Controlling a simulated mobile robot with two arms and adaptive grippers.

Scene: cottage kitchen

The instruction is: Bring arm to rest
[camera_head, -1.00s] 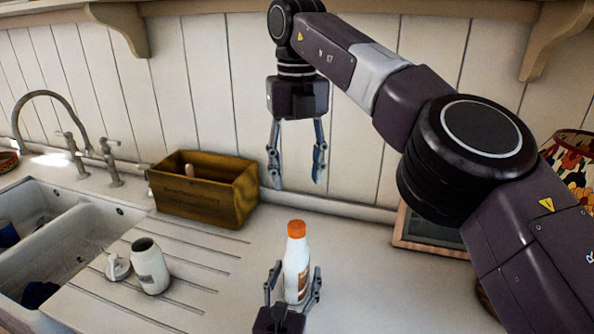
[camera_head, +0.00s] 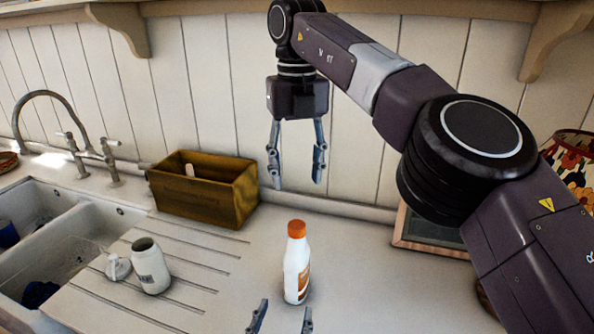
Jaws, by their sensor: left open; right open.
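My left gripper (camera_head: 281,319) is at the bottom edge of the head view. Only its two fingertips show, spread apart and empty, just in front of a white bottle (camera_head: 292,277) with an orange cap. The bottle stands upright on the counter, clear of the fingers. My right gripper (camera_head: 297,165) hangs fingers down in front of the panelled wall, above and behind the bottle. It is open and empty. Its arm comes in from the right.
A wooden box (camera_head: 205,200) stands against the wall. A white jar (camera_head: 150,268) and its lid (camera_head: 118,267) sit on the grooved drainboard, left of the bottle. A double sink (camera_head: 75,240) with a tap (camera_head: 72,150) is at left. A picture frame (camera_head: 425,240) leans at right.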

